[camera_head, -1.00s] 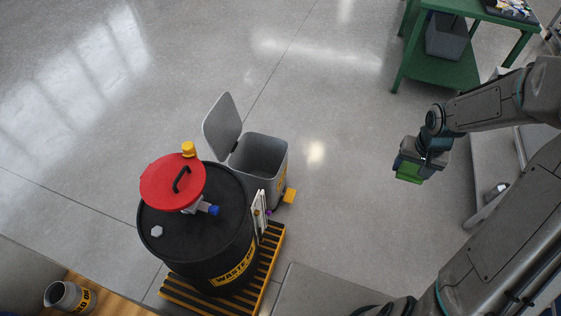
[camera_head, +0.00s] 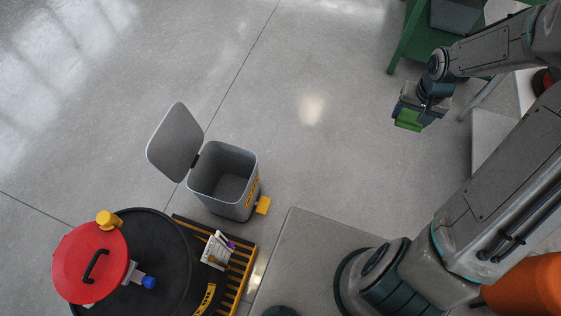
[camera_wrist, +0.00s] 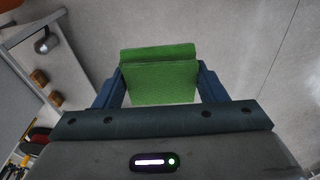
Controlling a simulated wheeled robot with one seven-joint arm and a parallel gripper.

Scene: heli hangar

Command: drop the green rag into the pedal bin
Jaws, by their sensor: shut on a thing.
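My gripper (camera_head: 408,118) is shut on the green rag (camera_head: 408,125) and holds it in the air at the right of the head view. In the wrist view the rag (camera_wrist: 160,80) sits between the two blue fingers. The grey pedal bin (camera_head: 223,180) stands on the floor left of the gripper, well apart from it. Its lid (camera_head: 176,143) is open and tilted back to the left. The inside that shows looks empty. Its yellow pedal (camera_head: 263,205) is at the front right.
A black waste drum (camera_head: 160,250) with a red lid (camera_head: 88,262) stands close to the bin on a yellow-and-black pallet (camera_head: 240,270). A green table (camera_head: 407,42) is at the top right. Floor between bin and gripper is clear.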

